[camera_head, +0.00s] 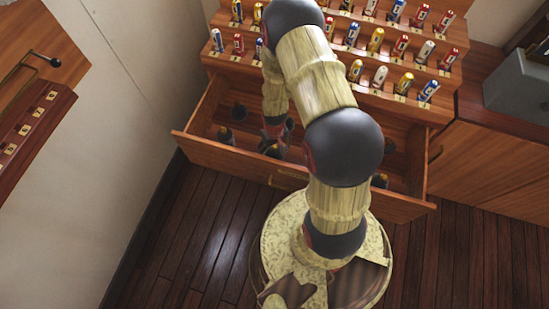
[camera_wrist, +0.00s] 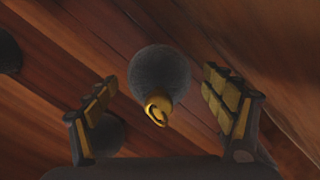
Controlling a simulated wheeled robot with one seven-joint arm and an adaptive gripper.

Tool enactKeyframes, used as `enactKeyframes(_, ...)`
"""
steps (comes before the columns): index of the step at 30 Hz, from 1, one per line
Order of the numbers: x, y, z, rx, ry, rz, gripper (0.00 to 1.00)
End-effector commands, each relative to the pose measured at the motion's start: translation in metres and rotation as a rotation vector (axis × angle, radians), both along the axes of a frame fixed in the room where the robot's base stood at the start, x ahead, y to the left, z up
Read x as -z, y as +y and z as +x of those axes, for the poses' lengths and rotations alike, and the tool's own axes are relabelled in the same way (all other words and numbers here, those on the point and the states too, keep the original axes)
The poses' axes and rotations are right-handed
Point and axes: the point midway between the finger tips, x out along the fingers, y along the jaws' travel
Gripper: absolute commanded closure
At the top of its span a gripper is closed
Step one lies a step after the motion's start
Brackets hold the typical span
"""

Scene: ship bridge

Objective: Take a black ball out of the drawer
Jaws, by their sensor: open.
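The open wooden drawer (camera_head: 228,152) shows in the head view, pulled out from the cabinet, with several dark objects inside. In the wrist view a black ball (camera_wrist: 160,75) with a gold ring-like fitting lies in the drawer, ahead of and between my gripper's fingers. My gripper (camera_wrist: 178,100) is open, with yellow-padded fingers either side, and no contact with the ball is visible. A second dark round ball (camera_wrist: 105,135) shows behind the left finger.
Another dark object (camera_wrist: 8,50) is at the left edge of the wrist view. Drawer walls surround the gripper. Above the drawer, stepped shelves (camera_head: 391,62) hold rows of small coloured cylinders. A grey box (camera_head: 518,88) sits on the cabinet at right. Floor (camera_head: 205,235) at front left is clear.

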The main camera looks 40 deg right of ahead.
Motion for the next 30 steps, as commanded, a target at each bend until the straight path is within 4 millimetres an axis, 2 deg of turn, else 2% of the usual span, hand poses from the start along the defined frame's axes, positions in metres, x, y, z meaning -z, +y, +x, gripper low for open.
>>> enactKeyframes(1,0.0112,0.0,-0.0019,0.001,0.004,0.001,0.17)
enactKeyframes(3,0.0164,-0.0001,-0.0015,0.001,0.003,0.001,0.17)
enactKeyframes(11,0.0158,-0.0004,-0.0006,0.001,0.001,0.0,0.18)
enactKeyframes(30,0.0158,-0.0005,-0.0008,0.001,0.001,0.0,0.54)
